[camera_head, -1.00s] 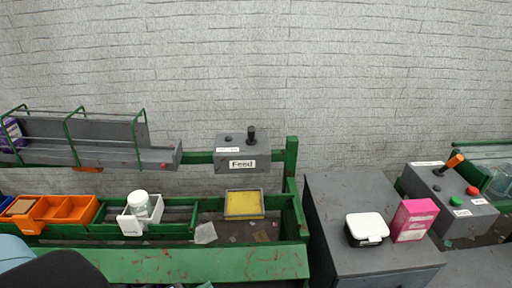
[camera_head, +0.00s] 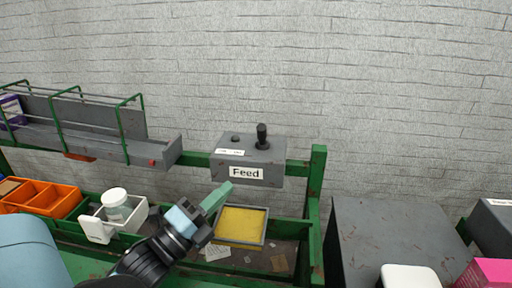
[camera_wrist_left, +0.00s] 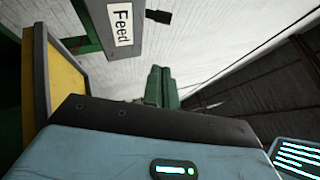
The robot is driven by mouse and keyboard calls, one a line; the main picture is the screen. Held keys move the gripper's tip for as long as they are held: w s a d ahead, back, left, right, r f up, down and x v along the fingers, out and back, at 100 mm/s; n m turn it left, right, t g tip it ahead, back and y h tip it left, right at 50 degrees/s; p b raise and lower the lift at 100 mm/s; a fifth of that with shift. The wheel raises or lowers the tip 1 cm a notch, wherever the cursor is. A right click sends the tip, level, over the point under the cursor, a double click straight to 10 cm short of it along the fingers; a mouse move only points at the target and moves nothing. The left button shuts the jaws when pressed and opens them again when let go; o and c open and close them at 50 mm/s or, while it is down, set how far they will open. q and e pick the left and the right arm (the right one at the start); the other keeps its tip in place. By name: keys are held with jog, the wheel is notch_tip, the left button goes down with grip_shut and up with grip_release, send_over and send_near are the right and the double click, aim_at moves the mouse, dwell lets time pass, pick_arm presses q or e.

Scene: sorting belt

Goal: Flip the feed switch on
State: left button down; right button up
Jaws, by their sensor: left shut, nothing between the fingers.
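The feed switch is a short black lever (camera_head: 262,137) standing on top of a grey box (camera_head: 220,168) with a white "Feed" label (camera_head: 246,173). The lever also shows in the left wrist view (camera_wrist_left: 158,16), near the label (camera_wrist_left: 123,24). My left gripper (camera_head: 224,190) has green fingers, is shut and empty, and is just below and in front of the box's label, lower left of the lever. Its fingers also show in the left wrist view (camera_wrist_left: 160,88). It appears apart from the lever. My right gripper is not in view.
A yellow-bottomed tray (camera_head: 266,228) lies below the box. A white bin (camera_head: 139,207) with a white-lidded jar (camera_head: 116,203) and an orange bin (camera_head: 67,203) are at left. A grey cabinet (camera_head: 385,235) stands right, beyond a green post (camera_head: 316,180).

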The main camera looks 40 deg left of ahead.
aim_at(255, 160)
pick_arm(q)
jog(key=shift+a+p+x, duration=0.35)
jog(key=shift+a+x, duration=0.1)
jog(key=shift+x, duration=1.7)
jog(key=shift+a+p+x, duration=0.35)
jog(key=shift+a+x, duration=0.15)
jog(key=shift+x, duration=1.65)
jog(key=shift+a+p+x, duration=0.35)
jog(key=shift+a+x, duration=0.1)
jog(key=shift+x, duration=1.7)
jog(key=shift+w+r, duration=0.1)
jog(key=shift+r, duration=0.1)
